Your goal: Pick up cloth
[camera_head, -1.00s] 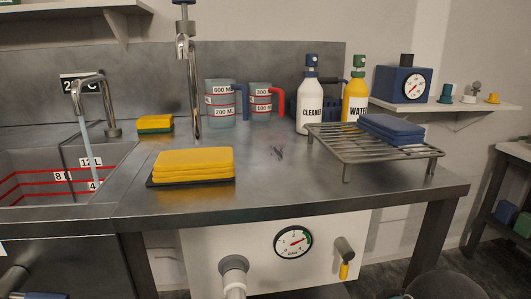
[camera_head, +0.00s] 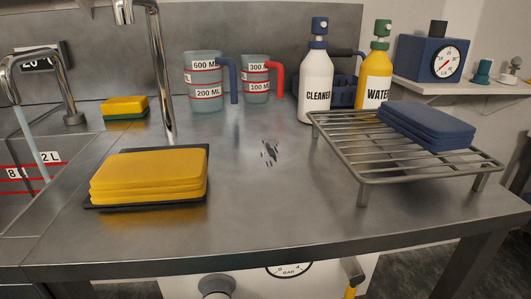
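Two folded cloths are in the head view. A yellow folded cloth (camera_head: 149,176) lies on a thin dark mat (camera_head: 183,151) at the front left of the steel bench. A blue folded cloth (camera_head: 425,125) lies on a raised wire rack (camera_head: 345,151) at the right. Both are stacked in several layers and nothing covers them. My gripper is not in view, so its state does not show.
A yellow and green sponge (camera_head: 124,107), two measuring jugs (camera_head: 205,83), a white cleaner bottle (camera_head: 316,84) and a yellow water bottle (camera_head: 374,75) stand behind. A tall tap (camera_head: 160,75) rises near the sink (camera_head: 45,165). Dark smudges (camera_head: 269,152) mark the clear bench middle.

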